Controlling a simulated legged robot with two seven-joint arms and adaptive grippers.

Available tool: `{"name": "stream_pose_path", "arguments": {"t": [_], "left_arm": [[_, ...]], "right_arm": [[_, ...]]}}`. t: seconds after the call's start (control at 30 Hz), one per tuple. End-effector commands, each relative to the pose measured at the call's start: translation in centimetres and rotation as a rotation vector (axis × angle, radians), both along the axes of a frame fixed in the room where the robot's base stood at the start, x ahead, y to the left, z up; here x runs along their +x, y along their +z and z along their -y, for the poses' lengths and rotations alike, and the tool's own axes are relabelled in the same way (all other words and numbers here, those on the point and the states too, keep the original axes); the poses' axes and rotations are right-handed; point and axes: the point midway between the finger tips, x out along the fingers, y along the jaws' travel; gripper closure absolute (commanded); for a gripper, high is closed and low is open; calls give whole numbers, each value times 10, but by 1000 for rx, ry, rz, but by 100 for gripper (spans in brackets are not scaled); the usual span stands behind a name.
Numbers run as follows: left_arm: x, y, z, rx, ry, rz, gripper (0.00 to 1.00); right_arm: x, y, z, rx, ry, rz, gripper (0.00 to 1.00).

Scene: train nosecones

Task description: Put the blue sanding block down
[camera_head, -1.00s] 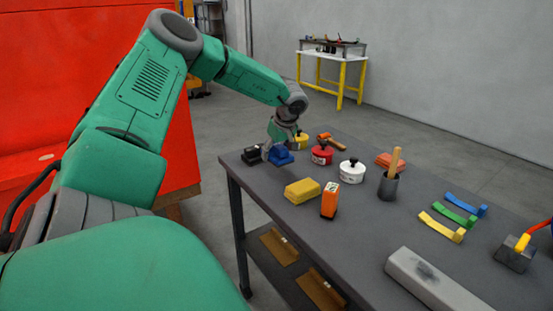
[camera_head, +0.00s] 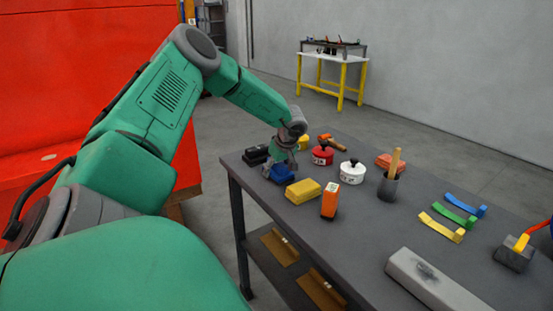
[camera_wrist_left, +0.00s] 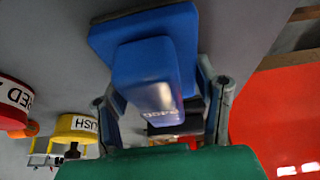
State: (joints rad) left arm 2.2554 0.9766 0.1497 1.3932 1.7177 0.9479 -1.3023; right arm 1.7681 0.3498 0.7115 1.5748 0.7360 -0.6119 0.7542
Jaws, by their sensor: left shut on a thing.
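The blue sanding block (camera_head: 281,174) is at the far left end of the dark table, between a black block and a yellow block. My left gripper (camera_head: 283,162) is over it, pointing down and shut on it. In the left wrist view the blue block (camera_wrist_left: 155,75) shows its flat base and raised grip, with the fingers (camera_wrist_left: 165,110) on either side of the grip. The base looks on or very close to the grey table top; I cannot tell whether it touches. My right gripper is not in view.
A black block (camera_head: 255,155) lies behind-left. A yellow block (camera_head: 303,191) and an orange block (camera_head: 329,200) stand to the right. Red (camera_head: 322,154) and white (camera_head: 352,171) round tins and a grey cup (camera_head: 389,187) are further right. The table's left edge is close.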

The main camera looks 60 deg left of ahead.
Motion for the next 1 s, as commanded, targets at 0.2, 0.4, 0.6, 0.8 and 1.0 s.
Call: {"name": "stream_pose_path", "arguments": {"t": [0.2,0.4,0.6,0.8,1.0], "left_arm": [[-2,-15,3,-16,1,-5,68],[-3,-17,4,-19,2,-9,24],[-4,-17,4,-19,2,-10,24],[-5,-14,5,-16,2,-10,24],[-5,-14,5,-15,3,-11,24]], "right_arm": [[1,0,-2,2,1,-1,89],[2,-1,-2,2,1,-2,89],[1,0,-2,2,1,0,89],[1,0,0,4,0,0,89],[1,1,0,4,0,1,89]]}}
